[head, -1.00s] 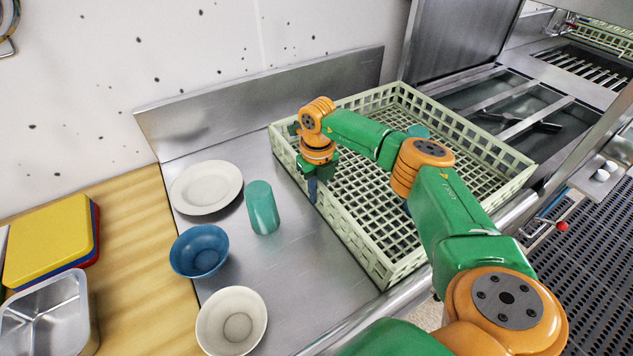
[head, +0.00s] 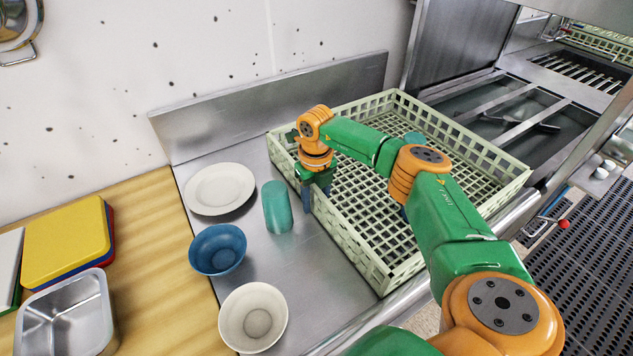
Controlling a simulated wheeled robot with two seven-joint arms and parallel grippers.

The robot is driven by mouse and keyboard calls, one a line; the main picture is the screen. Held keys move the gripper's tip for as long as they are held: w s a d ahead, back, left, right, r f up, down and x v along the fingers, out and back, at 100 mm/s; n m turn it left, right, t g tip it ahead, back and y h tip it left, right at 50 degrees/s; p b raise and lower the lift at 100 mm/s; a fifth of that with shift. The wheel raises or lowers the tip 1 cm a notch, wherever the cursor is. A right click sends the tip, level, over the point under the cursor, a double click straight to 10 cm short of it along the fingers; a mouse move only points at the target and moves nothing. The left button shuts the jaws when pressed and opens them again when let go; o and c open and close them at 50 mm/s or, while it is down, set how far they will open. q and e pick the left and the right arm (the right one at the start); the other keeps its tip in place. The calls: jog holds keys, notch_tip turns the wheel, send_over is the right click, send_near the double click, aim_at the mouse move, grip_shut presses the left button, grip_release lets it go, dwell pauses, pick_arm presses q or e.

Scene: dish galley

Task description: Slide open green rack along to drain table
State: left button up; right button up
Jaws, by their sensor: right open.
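The pale green open rack (head: 352,245) sits on the steel table (head: 300,262), its right end near the dish machine opening. A teal cup (head: 414,139) shows inside it, partly hidden behind my arm. My right gripper (head: 306,200) points down at the rack's left wall, with its blue fingers by the rim. It is open; whether the fingers touch the wall I cannot tell. My right arm crosses over the rack and hides part of its inside. My left gripper is not in view.
Left of the rack stand a teal tumbler (head: 277,207), a white plate (head: 220,188), a blue bowl (head: 217,249) and a cream bowl (head: 253,318). Cutting boards (head: 66,243) and a steel pan (head: 66,316) lie on the wooden counter. A steel backsplash (head: 270,105) runs behind.

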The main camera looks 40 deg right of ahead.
jog(key=r+p, duration=0.4)
jog(key=r, duration=0.1)
jog(key=r+p, duration=0.3)
jog(key=shift+s+d, duration=0.2)
jog(key=shift+s, duration=0.05)
jog(key=shift+r, duration=0.15)
jog(key=shift+a, duration=0.1)
